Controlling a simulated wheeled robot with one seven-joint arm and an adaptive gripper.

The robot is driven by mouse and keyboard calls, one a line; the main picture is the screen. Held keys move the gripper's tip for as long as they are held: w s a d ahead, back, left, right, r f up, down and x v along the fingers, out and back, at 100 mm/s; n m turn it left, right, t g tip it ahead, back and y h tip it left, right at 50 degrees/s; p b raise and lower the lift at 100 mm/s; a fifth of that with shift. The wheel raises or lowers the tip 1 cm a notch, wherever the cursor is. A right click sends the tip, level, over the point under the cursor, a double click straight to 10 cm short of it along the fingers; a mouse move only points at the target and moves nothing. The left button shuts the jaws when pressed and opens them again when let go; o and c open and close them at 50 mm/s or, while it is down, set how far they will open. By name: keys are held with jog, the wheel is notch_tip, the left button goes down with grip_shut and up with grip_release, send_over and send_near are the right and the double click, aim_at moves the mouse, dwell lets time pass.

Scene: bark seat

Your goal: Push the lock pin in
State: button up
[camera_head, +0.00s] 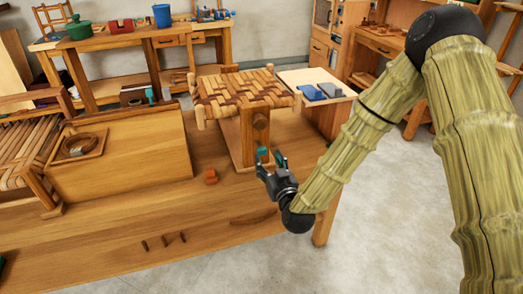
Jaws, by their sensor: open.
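A small stand with a woven brown-and-tan seat (243,90) stands near the right end of the workbench. Its thick wooden post (246,138) carries a round wooden knob (261,121) on the side toward my gripper. I cannot tell for sure whether this knob is the lock pin, or how far in it sits. My gripper (271,159) is open, in front of the post's lower right and below the knob. A teal patch shows at its left finger; I cannot tell whether it is part of the finger. Contact with the post cannot be made out.
The workbench (110,240) holds a small orange-red block (211,177), several short dark pegs (164,241) and a large wooden box (125,158). A side table (318,80) with blue and grey items stands behind the stand. Open floor lies at the right.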

aim_at(263, 151)
jog(key=shift+p+x, duration=0.45)
jog(key=shift+x, duration=2.65)
